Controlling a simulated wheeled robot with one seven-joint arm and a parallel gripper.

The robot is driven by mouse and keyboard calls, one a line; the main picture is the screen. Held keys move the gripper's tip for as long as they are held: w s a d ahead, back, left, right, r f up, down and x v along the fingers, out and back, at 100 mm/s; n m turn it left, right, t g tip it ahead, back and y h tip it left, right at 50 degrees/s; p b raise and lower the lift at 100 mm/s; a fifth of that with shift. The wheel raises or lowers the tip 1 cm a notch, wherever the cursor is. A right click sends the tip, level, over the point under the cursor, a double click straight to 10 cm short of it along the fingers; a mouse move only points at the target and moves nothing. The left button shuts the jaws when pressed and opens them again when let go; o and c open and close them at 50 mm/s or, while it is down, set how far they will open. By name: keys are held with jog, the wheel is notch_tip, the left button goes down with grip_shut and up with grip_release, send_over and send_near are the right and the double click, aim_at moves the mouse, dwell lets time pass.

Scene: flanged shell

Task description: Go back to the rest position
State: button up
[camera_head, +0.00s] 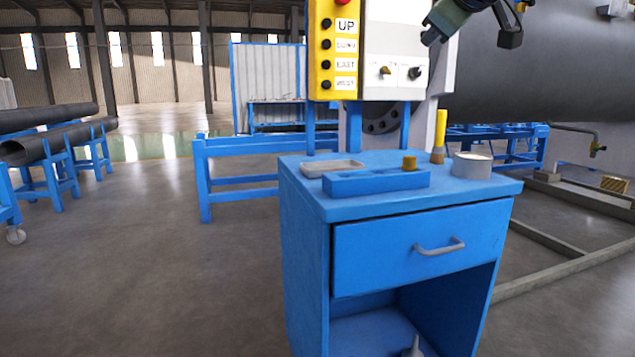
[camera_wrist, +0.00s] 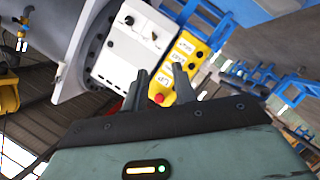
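My gripper (camera_wrist: 160,74) shows in the wrist view with its two dark fingers apart and nothing held between them. Behind the gap are a yellow button panel (camera_wrist: 184,60) and a white control box (camera_wrist: 128,45), seen tilted. A red button shows between the fingers; the gripper's distance from it is hard to tell. In the head view, parts of my arm hang at the top right, cut off by the frame edge, beside the control box (camera_head: 425,50) and above the cart. The yellow panel (camera_head: 325,50) is upright there.
A blue cart (camera_head: 420,205) stands in front, with a blue holder (camera_head: 375,183), a grey tray (camera_head: 333,167), a yellow-handled brush (camera_head: 440,130) and a round tin (camera_head: 472,166) on top. A large grey shell (camera_head: 560,70) is behind right. Open floor lies left.

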jog(key=s+a+f+g, duration=0.2)
jog(key=s+a+f, duration=0.15)
jog(key=f, duration=0.55)
jog(key=s+a+f+g+y, duration=0.1)
jog(key=s+a+f+g, duration=0.15)
jog(key=s+f, duration=0.4)
jog(key=s+a+f+g, duration=0.3)
jog(key=f, duration=0.7)
jog(key=s+d+f+m+g+h, duration=0.15)
jog(key=s+f+g, duration=0.25)
jog(key=s+f, duration=0.65)
jog(key=s+d+f+m+g+y, duration=0.15)
jog(key=s+f+g, duration=0.25)
jog(key=s+f, duration=0.7)
notch_tip(320, 180, up, 34)
jog(key=s+h+p, duration=0.1)
jog(key=s+p, duration=0.1)
jog(key=p, duration=2.8)
jog(key=shift+s+f+n+t, duration=0.15)
jog(key=shift+s+n+t, duration=0.1)
jog(key=shift+n+t, duration=0.15)
jog(key=shift+a, duration=0.1)
